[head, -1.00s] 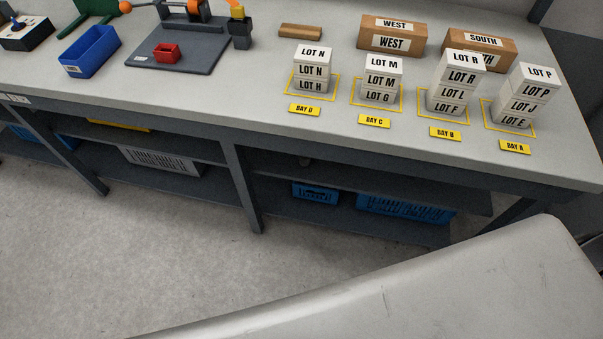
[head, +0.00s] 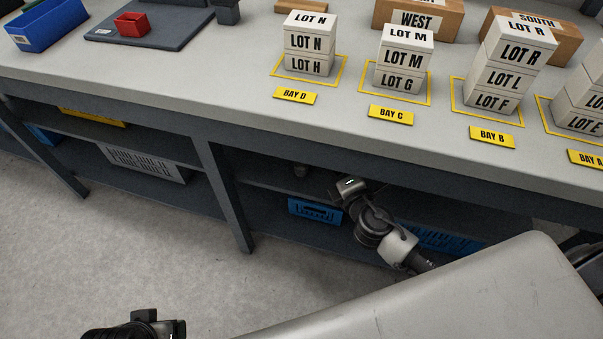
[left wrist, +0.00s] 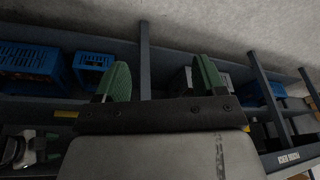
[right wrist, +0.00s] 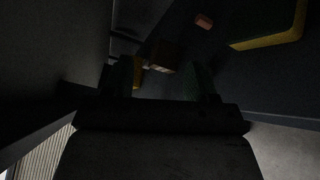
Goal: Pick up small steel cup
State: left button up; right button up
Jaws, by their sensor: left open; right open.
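My left gripper (head: 160,325) is low at the bottom edge of the head view, over the floor. In the left wrist view its fingers (left wrist: 162,82) are apart and empty.
The bench edge (head: 230,125) overhangs the shelf. Blue crates (head: 314,211) stand on the lower shelf, one partly behind my right arm. A dark post (head: 222,195) stands left of the opening. White lot boxes (head: 308,45) are stacked on top. A brown block (right wrist: 166,56) shows in the right wrist view.

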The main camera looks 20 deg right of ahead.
notch_tip(320, 180, down, 2)
jog(key=w+a+n+g+y, duration=0.1)
jog(key=w+a+n+y, duration=0.15)
jog(key=n+y, duration=0.65)
jog(key=n+g+h, duration=0.2)
jog(key=n+g, duration=0.3)
jog(key=n, duration=0.7)
send_near(296, 165)
jog(key=b+x, duration=0.2)
jog(key=shift+w+f, duration=0.25)
jog(key=shift+f, duration=0.05)
jog(key=shift+w+a+f, duration=0.1)
jog(key=shift+w+a, duration=0.1)
jog(key=shift+w, duration=0.1)
jog(key=b+x, duration=0.2)
jog(key=x, duration=0.2)
jog(key=shift+w+a, duration=0.2)
jog(key=shift+a, duration=0.1)
jog(key=shift+w+a, duration=0.1)
jog(key=shift+w, duration=0.05)
pick_arm(q)
jog(key=w+d+r+t+h, duration=0.1)
jog(key=w+d+r+t, duration=0.1)
jog(key=w+t, duration=0.4)
jog(key=shift+w+d+r+h, duration=0.3)
jog(key=shift+w+d, duration=0.1)
jog(key=shift+w, duration=0.45)
pick_arm(e)
jog(key=shift+c, duration=0.3)
jog(key=c, duration=0.7)
